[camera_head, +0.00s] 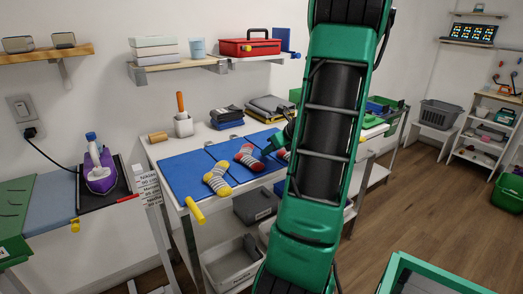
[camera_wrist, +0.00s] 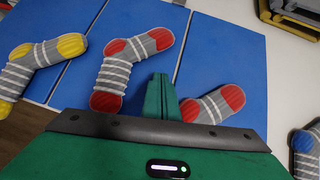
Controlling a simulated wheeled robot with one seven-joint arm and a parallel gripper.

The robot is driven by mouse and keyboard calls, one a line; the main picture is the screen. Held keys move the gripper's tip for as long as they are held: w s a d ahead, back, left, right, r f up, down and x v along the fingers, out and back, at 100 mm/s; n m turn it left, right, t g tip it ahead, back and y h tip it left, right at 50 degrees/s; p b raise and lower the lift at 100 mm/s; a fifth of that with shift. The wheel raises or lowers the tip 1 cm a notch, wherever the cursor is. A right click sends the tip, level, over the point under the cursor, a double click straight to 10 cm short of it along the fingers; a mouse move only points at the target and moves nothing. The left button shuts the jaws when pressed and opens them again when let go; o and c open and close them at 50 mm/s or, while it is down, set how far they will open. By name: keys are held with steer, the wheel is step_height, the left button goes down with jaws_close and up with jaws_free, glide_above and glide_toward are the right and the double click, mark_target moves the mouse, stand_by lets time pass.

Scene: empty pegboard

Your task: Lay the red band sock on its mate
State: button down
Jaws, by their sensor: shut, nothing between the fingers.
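Two grey, white-striped socks with red toes and heels lie on the blue mat. One red sock (camera_wrist: 128,66) lies in the middle of the wrist view, and it also shows in the head view (camera_head: 248,157). The other red sock (camera_wrist: 214,104) is to its right, partly hidden by my gripper's body; in the head view only a bit of it (camera_head: 284,154) shows beside my arm. My gripper (camera_wrist: 162,82) is shut and empty, between the two red socks. I cannot tell whether it touches either one.
A yellow-toed sock (camera_wrist: 42,59) lies left of the red socks. A blue-toed sock (camera_wrist: 306,148) lies at the right edge. The blue mat (camera_head: 183,170) covers much of the white table. Folded cloths (camera_head: 227,115) and a cup with a handled tool (camera_head: 183,124) stand at the back.

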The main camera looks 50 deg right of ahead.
steer(key=d+v, duration=0.1)
steer(key=v, duration=0.8)
steer(key=shift+a+r, duration=0.35)
steer(key=shift+a, duration=0.2)
